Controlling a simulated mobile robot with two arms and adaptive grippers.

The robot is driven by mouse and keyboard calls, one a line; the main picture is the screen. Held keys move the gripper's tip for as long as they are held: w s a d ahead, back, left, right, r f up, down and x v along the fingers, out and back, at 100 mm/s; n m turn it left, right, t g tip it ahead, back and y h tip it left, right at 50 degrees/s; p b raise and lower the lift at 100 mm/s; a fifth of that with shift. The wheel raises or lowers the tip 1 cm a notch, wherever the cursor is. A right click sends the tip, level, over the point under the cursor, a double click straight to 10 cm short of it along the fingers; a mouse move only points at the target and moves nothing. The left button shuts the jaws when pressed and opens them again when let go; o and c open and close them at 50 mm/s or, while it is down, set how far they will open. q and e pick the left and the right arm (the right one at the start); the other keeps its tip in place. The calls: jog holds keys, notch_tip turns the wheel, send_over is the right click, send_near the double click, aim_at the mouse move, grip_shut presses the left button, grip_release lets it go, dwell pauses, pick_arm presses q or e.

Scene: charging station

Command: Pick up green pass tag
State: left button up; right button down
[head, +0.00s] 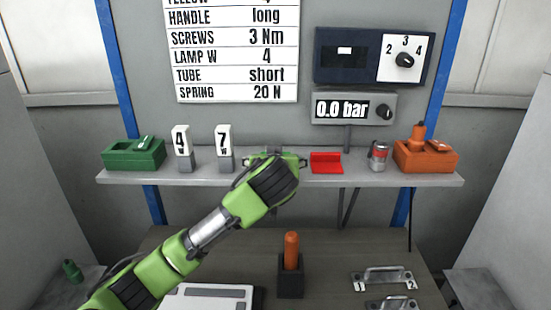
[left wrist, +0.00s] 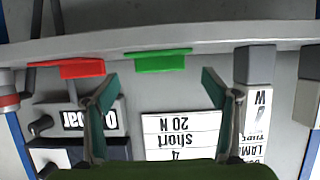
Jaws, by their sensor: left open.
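The green pass tag (left wrist: 160,62) stands at the shelf's edge in the upside-down left wrist view, a flat green plate with a thin ledge. It lies between the fingers' directions, beyond the fingertips, with a visible gap. My left gripper (left wrist: 158,84) is open and empty, with one finger on each side of the picture. In the head view my left arm reaches up to the middle of the shelf, and its green wrist hides the tag and most of the fingers. My right gripper is in neither view.
On the shelf (head: 225,178), a red tag (head: 326,163) stands just right of my wrist, with a red-and-silver can (head: 378,156) and an orange box (head: 425,156) beyond. Left are lamp blocks marked 7 (head: 224,148) and 4 (head: 182,148), and a green box (head: 133,154).

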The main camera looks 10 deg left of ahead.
pick_arm(q)
jog(key=shift+w, duration=0.2)
jog(key=shift+w+a+p, duration=0.15)
jog(key=shift+w+p, duration=0.1)
jog(key=shift+p, duration=0.1)
jog(key=p+x, duration=0.2)
jog(key=x, duration=0.2)
jog(key=shift+w+f, duration=0.2)
jog(key=shift+w, duration=0.05)
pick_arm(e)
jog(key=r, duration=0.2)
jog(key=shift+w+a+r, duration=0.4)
pick_arm(q)
jog(key=shift+c, duration=0.3)
jog(key=c, duration=0.9)
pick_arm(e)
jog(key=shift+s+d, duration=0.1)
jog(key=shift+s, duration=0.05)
